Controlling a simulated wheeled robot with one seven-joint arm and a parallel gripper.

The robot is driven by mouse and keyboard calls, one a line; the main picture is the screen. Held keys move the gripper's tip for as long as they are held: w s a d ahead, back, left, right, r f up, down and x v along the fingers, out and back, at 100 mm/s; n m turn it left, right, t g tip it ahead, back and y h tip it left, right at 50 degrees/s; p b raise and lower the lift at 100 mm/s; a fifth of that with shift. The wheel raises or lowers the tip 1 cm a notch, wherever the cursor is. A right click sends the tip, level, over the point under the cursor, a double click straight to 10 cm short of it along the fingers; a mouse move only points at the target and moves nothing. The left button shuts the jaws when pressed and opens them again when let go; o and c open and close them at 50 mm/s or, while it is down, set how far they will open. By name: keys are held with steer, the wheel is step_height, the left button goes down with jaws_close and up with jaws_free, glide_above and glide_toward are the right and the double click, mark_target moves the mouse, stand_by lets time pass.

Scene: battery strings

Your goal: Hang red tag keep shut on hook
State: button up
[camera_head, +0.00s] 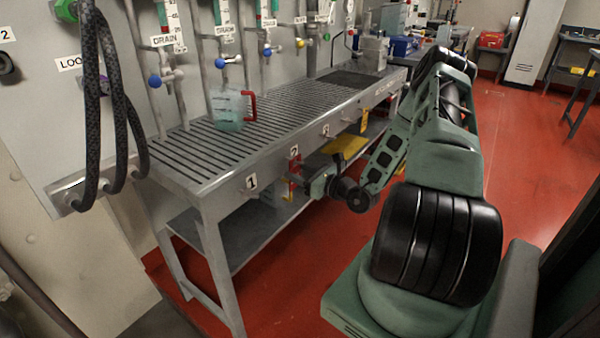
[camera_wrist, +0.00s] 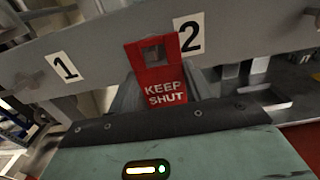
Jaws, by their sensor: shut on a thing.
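The red tag (camera_wrist: 163,85) faces me upright in the wrist view, with white "KEEP SHUT" lettering and a square opening near its top. My gripper (camera_wrist: 165,102) is shut on its lower part. The tag is in front of the grey bench rail, just left of the "2" label (camera_wrist: 189,35). The hook by that label is not clear in the wrist view; the tag may cover it. In the head view, my gripper (camera_head: 303,186) is at the bench front below the "2" label (camera_head: 294,150), and only a sliver of red shows there.
The front rail (camera_head: 225,185) carries labels "1", "2" and "3" with pegs. A peg (camera_wrist: 28,80) sticks out left of "1" in the wrist view. A clear jug with a red handle (camera_head: 251,106) stands on the slatted bench top. A yellow item (camera_head: 345,146) is under the bench.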

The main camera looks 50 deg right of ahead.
steer(key=o, duration=1)
steer(key=shift+s, duration=0.15)
steer(key=s, duration=0.5)
steer(key=s+d, duration=0.1)
steer(key=s, duration=1.1)
steer(key=shift+d+b, duration=0.15)
steer(key=shift+b, duration=0.2)
